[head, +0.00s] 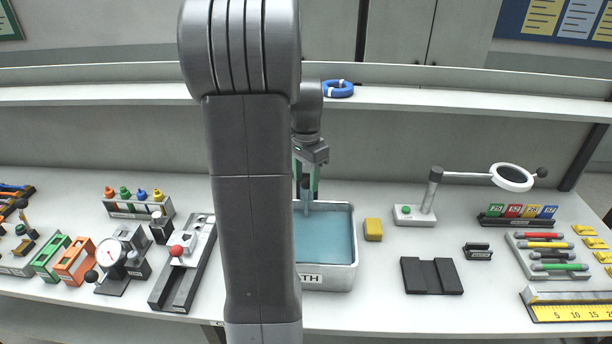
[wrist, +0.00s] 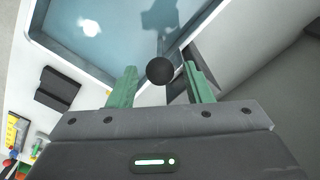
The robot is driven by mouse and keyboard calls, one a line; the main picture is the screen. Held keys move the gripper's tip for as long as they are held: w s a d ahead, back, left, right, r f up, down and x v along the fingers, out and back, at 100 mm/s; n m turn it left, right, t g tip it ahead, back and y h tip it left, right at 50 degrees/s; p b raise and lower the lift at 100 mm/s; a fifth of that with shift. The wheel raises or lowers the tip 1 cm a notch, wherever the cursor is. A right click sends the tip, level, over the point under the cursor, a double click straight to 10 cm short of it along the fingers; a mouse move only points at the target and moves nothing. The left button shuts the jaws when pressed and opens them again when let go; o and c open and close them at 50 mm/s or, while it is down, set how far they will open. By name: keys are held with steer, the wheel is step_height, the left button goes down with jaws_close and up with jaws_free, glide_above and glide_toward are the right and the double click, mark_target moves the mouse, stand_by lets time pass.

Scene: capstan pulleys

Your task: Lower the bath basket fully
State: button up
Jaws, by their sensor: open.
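The bath is a pale metal tank (head: 354,262) of blue liquid with a label ending in "TH" on its front. My arm hides its left part. My gripper (head: 305,188) points down over the back of the bath, its green fingers apart. In the wrist view a round black knob (wrist: 160,70) shows between the two green fingers, with a gap on each side. The bath's liquid (wrist: 110,35) lies beyond it. A thin grey upright piece (head: 307,207) shows below my gripper in the head view. The basket itself cannot be made out.
A yellow block (head: 373,229) stands just right of the bath, with a dark grooved block (head: 432,276) farther right. A magnifier stand (head: 415,214) is behind them. Left of my arm is a grey fixture with a red knob (head: 177,251). A shelf (head: 420,98) runs behind.

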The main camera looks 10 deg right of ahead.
steer(key=shift+r, duration=0.1)
step_height(320, 180, up, 8)
steer(key=p, duration=0.6)
steer(key=shift+p, duration=0.4)
steer(key=shift+f, duration=0.25)
step_height(320, 180, down, 8)
steer(key=b, duration=0.7)
steer(key=shift+r, duration=0.1)
steer(key=shift+r, duration=0.15)
